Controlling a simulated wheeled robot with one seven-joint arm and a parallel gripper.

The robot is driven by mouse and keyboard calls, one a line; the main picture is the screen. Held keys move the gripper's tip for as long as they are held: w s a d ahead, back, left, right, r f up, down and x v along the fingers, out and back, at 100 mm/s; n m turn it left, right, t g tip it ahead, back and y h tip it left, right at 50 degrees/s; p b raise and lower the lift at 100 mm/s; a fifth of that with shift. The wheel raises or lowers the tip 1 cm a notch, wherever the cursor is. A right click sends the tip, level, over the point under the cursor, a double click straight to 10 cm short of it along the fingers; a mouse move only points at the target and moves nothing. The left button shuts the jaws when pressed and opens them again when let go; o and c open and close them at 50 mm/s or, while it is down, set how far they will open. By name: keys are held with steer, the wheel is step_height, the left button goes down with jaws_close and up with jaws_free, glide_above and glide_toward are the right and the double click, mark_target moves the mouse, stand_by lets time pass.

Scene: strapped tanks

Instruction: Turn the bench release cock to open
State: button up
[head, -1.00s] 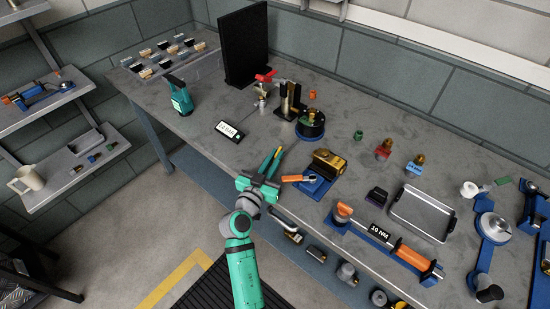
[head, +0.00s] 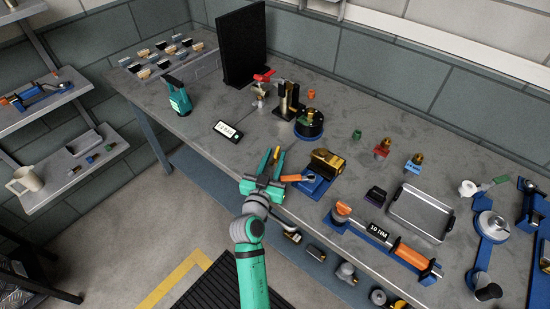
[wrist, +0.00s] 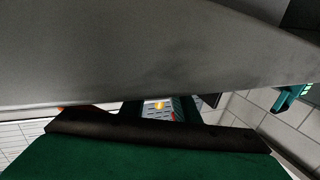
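The release cock (head: 263,76) appears to be the small valve with a red handle on a metal fitting, at the back of the bench (head: 330,110) beside a black upright panel. Its handle lies roughly level; its exact angle is too small to tell. My gripper (head: 272,157) is over the bench's front edge, well short of the cock, with its green fingers apart and nothing between them. In the wrist view the green gripper body fills the bottom and a grey surface covers much of the top. I cannot make out the cock there.
A brass clamp on a blue base (head: 325,164) with an orange-handled tool sits just right of my gripper. A small display (head: 228,131) and a teal bottle-like tool (head: 179,99) are left. A brass post (head: 289,99) and black round fixture (head: 309,124) stand near the cock.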

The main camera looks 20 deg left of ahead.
steer(key=s, duration=1)
steer(key=shift+s+d, duration=0.25)
steer(key=shift+s, duration=0.05)
steer(key=shift+d, duration=0.15)
steer(key=shift+s, duration=0.15)
